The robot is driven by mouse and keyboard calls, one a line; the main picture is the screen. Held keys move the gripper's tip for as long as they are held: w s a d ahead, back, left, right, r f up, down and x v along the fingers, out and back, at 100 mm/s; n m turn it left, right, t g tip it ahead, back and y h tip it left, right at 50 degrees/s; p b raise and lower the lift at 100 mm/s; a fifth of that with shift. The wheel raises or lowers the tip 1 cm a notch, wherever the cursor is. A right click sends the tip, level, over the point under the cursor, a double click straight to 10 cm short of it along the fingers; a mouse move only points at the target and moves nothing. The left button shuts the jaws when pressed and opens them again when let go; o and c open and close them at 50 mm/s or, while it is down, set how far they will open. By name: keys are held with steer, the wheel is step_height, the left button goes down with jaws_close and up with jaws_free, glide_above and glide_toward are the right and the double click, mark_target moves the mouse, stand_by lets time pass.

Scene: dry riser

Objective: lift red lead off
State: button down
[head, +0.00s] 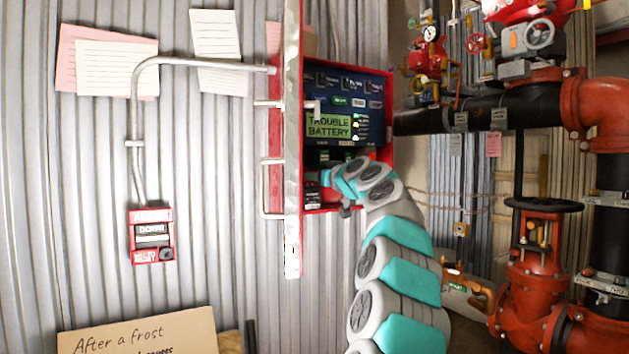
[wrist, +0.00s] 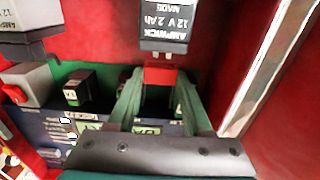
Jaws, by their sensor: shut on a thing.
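The red lead's connector (wrist: 160,75) shows as a small red block in the wrist view. My gripper (wrist: 160,82) has its two green fingers shut on it from both sides. A black and grey battery (wrist: 165,25), labelled 12 V 2 Ah upside down, is just beyond the red block, with small metal tabs on the facing edge. I cannot tell whether the red block still touches a tab. In the head view my arm reaches into the lower part of the red cabinet (head: 388,140), and its own wrist hides the lead and the gripper's fingers.
A second battery (wrist: 30,25) is at the wrist view's upper left, above a grey block with a red part. The cabinet's panel display (head: 329,126) reads TROUBLE BATTERY. The open cabinet door (head: 292,230) stands edge-on at left. Red pipes and valves (head: 540,265) are at right.

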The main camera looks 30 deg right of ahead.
steer(key=shift+r, duration=0.45)
steer(key=shift+c, duration=2.1)
jaws_free()
steer(key=shift+f, duration=0.1)
steer(key=s+b, duration=0.2)
steer(key=s, duration=0.5)
steer(key=shift+s+a, duration=0.25)
steer(key=shift+s, duration=0.15)
steer(key=shift+s, duration=0.1)
